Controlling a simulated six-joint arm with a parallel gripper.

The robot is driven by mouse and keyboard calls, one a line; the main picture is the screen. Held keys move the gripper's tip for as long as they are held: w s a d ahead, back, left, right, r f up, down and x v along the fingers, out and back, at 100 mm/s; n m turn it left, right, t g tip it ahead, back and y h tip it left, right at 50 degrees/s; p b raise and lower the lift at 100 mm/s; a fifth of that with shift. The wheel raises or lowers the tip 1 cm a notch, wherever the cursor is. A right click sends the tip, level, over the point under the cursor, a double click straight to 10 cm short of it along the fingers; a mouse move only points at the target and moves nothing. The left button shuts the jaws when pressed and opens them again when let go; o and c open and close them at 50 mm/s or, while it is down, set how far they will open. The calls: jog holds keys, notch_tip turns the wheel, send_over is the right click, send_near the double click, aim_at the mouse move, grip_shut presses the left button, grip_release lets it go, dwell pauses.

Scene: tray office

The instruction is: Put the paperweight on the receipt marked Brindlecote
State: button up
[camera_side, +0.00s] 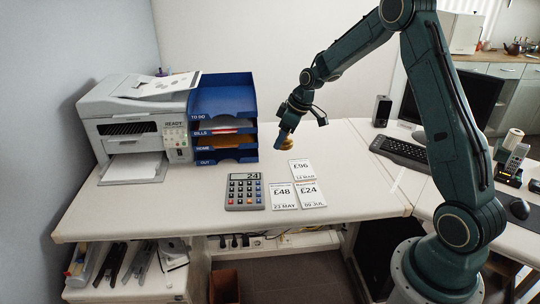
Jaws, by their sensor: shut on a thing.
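My gripper (283,136) is shut on a small brass-coloured paperweight (288,144), partly hidden by the fingers. It is behind the receipts, right of the blue letter tray; I cannot tell how far above the desk it is. Three white receipts lie flat on the desk. The £96 receipt (302,170), dated 12 MAR, is farthest back. The £48 receipt (284,196), dated 23 MAY, is front left. The £24 receipt (311,194), dated 09 JUL, is front right. Their heading names are too small to read surely. Nothing stands on any of them.
A calculator (244,192) lies left of the £48 receipt. A blue letter tray stack (224,92) and a white printer (138,125) stand at the back left. A keyboard (399,150) lies to the right. The desk right of the receipts (360,190) is clear.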

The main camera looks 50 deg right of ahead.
aim_at(277, 194)
notch_tip(277, 194, down, 20)
dwell(1.2)
jog(key=shift+f, duration=0.1)
jog(key=o, duration=1.3)
jog(key=shift+c, duration=0.2)
jog(key=v, duration=1.2)
jog(key=shift+a, duration=0.1)
